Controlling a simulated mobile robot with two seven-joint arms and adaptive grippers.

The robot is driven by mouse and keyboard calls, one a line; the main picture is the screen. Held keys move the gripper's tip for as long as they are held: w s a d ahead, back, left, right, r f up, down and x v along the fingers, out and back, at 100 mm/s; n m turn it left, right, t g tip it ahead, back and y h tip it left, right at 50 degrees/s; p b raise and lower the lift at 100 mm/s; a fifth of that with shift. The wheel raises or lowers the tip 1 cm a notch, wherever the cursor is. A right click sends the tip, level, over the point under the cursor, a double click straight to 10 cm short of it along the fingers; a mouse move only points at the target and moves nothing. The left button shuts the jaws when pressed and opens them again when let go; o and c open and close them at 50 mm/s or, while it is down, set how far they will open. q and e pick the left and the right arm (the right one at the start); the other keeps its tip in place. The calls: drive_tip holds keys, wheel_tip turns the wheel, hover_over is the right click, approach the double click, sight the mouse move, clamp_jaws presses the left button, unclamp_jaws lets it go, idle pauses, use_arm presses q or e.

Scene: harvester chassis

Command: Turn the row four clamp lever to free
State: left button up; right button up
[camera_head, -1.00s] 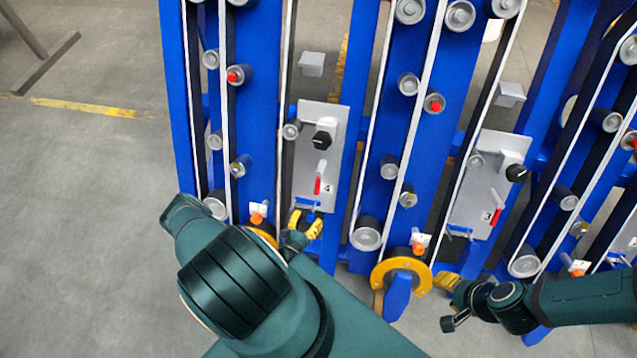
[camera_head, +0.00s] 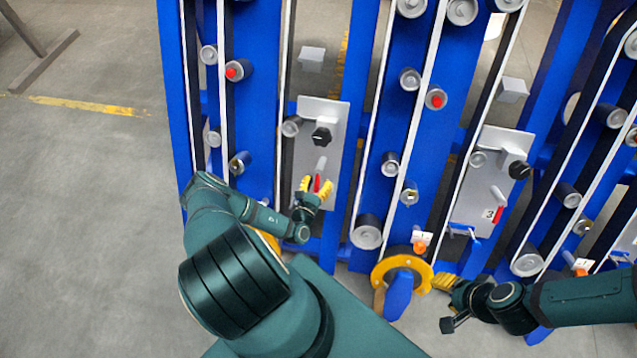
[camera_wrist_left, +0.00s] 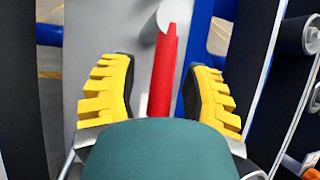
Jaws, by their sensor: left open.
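The row four clamp lever (camera_head: 318,182) is a red handle on a grey pivot, on a light grey plate (camera_head: 312,133) between blue uprights. In the left wrist view the red lever (camera_wrist_left: 163,75) stands nearly upright between the two yellow fingers. My left gripper (camera_head: 316,188) is open around the lever, with a gap on both sides. The fingers also show in the left wrist view (camera_wrist_left: 160,92). The number label of this row is hidden behind the gripper. My right gripper (camera_head: 446,281) is at the lower right, near a yellow ring; its fingers are too small to judge.
A black knob (camera_head: 322,135) sits above the lever on the same plate. A similar plate marked 3 (camera_head: 488,190) with its own red lever stands to the right. Belts, rollers and blue uprights flank the plate. A yellow ring (camera_head: 387,272) is low in the middle.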

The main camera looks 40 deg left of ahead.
use_arm(q)
drive_tip(key=shift+w, duration=0.2)
clamp_jaws()
drive_tip(key=shift+a, duration=0.1)
idle(0.4)
